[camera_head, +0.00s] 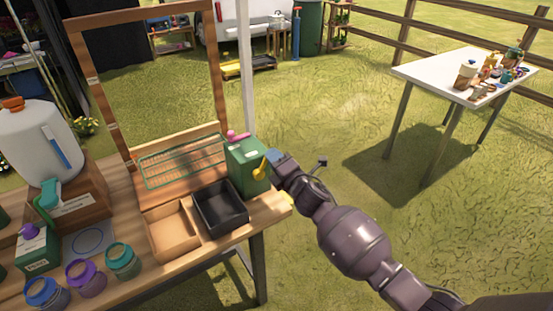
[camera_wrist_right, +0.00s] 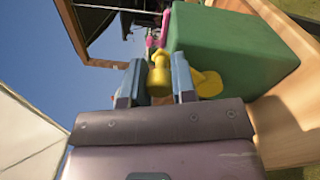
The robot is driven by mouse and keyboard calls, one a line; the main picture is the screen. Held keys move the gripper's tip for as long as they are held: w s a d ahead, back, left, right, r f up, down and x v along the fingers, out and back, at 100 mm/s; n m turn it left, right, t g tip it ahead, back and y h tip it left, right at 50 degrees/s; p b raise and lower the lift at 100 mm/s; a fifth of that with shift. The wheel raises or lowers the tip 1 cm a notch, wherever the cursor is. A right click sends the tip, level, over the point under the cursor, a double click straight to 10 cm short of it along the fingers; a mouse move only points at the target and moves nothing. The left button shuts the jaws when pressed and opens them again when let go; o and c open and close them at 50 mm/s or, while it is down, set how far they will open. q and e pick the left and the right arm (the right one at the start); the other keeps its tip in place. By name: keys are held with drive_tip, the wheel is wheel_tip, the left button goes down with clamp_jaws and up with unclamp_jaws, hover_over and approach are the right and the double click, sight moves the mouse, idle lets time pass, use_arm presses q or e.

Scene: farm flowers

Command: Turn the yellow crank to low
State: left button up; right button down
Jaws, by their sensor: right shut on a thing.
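The yellow crank (camera_head: 259,170) is on the side of a green box (camera_head: 240,156) at the right end of the wooden bench. My right gripper (camera_head: 272,161) is at the crank. In the right wrist view the blue fingers of my right gripper (camera_wrist_right: 159,78) stand on either side of the yellow crank knob (camera_wrist_right: 159,62) and are shut on it. A rounded yellow part of the crank shows behind the right finger, against the green box (camera_wrist_right: 225,45). Any low marking is not visible. My left gripper is not in view.
A black tray (camera_head: 243,219) and a cardboard tray (camera_head: 158,246) sit in front of the green box. A pink part (camera_head: 238,137) tops the box. Several jars and a white jug (camera_head: 28,140) stand at left.

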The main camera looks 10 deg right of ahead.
drive_tip(key=shift+r, duration=0.1)
idle(0.3)
drive_tip(key=c, duration=0.9)
unclamp_jaws()
drive_tip(key=shift+a, duration=0.1)
drive_tip(key=shift+c, duration=0.2)
drive_tip(key=shift+s, duration=0.1)
drive_tip(key=v, duration=1)
drive_tip(key=shift+s, duration=0.25)
